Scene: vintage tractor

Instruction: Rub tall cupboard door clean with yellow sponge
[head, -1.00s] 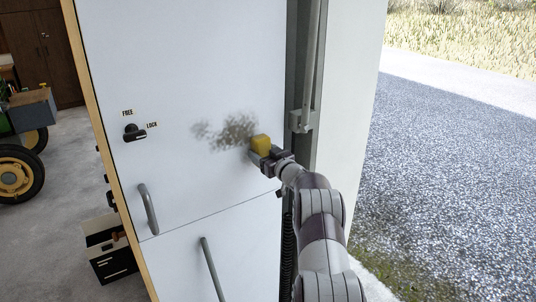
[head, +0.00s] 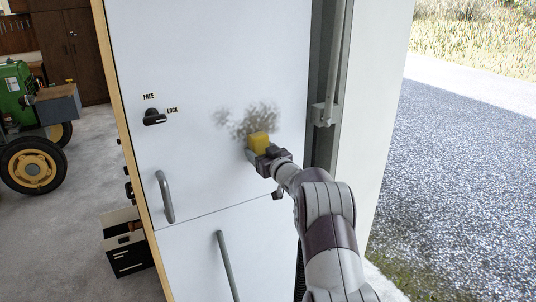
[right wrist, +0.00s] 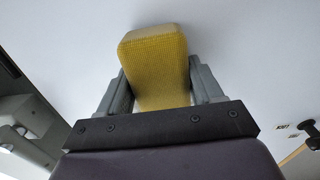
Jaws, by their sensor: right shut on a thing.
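The tall white cupboard door (head: 215,60) fills the middle of the head view. A grey-brown smudge (head: 235,124) of dirt marks it, right of the knob. My right gripper (head: 260,153) is shut on the yellow sponge (head: 259,140), at the lower right edge of the smudge. The sponge also shows in the right wrist view (right wrist: 155,60), between the two grey fingers, with its far end at or close to the white surface. I cannot tell whether it touches. The sponge hides part of the smudge. My left gripper is not in view.
A black knob (head: 154,117) with FREE and LOCK labels and a grey handle (head: 165,196) stick out at the door's left. Another handle (head: 228,266) is on the lower door. A grey post (head: 326,100) stands at the right. A green tractor (head: 35,120) is at far left.

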